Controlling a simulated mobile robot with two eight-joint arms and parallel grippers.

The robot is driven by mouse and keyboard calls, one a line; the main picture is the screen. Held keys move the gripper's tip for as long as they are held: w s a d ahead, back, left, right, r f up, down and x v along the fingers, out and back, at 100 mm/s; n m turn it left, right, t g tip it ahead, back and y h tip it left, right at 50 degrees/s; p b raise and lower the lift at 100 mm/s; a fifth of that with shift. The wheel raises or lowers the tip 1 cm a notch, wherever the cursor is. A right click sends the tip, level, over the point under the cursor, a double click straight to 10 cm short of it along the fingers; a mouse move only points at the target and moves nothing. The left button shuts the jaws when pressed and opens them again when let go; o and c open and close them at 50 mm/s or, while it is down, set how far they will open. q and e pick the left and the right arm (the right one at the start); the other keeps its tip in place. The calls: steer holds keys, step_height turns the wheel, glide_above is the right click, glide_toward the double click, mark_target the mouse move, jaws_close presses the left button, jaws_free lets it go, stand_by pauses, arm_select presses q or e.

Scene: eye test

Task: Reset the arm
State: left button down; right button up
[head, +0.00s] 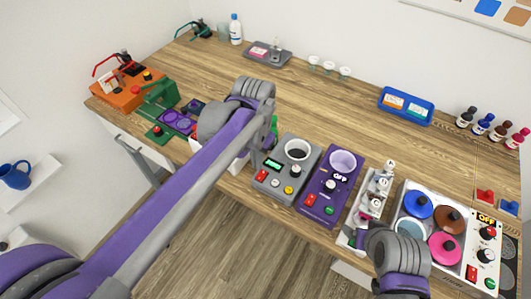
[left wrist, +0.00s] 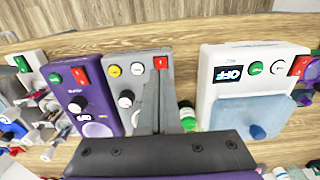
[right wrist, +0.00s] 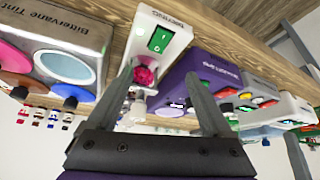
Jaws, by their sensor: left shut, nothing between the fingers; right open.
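My left arm reaches from the lower left across the head view, its purple link covering part of the bench. My left gripper (head: 262,148) is over the bench beside the grey machine (head: 286,168). In the left wrist view its fingers (left wrist: 163,60) are together and hold nothing, in front of the grey machine (left wrist: 137,78) and a white machine (left wrist: 255,82). My right gripper (head: 364,238) is low at the bench's front, by a white rack (head: 371,200). In the right wrist view its fingers (right wrist: 162,72) are apart, with a white device with a green switch (right wrist: 158,40) beyond.
A purple machine (head: 330,186) and a white multi-pot machine (head: 408,240) line the bench's front. An orange device (head: 122,92) stands at left. A blue tray (head: 406,106) and dark bottles (head: 483,124) are at the right rear. The bench's middle (head: 310,108) is clear.

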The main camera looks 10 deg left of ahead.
arm_select(q)
steer(key=s+a+f+n+t, duration=0.4)
steer(key=s+a+f+t, duration=0.1)
steer(key=s, duration=0.6)
steer(key=shift+s+a+f+t, duration=0.15)
steer(key=shift+s+a+t, duration=0.3)
steer(key=shift+a, duration=0.4)
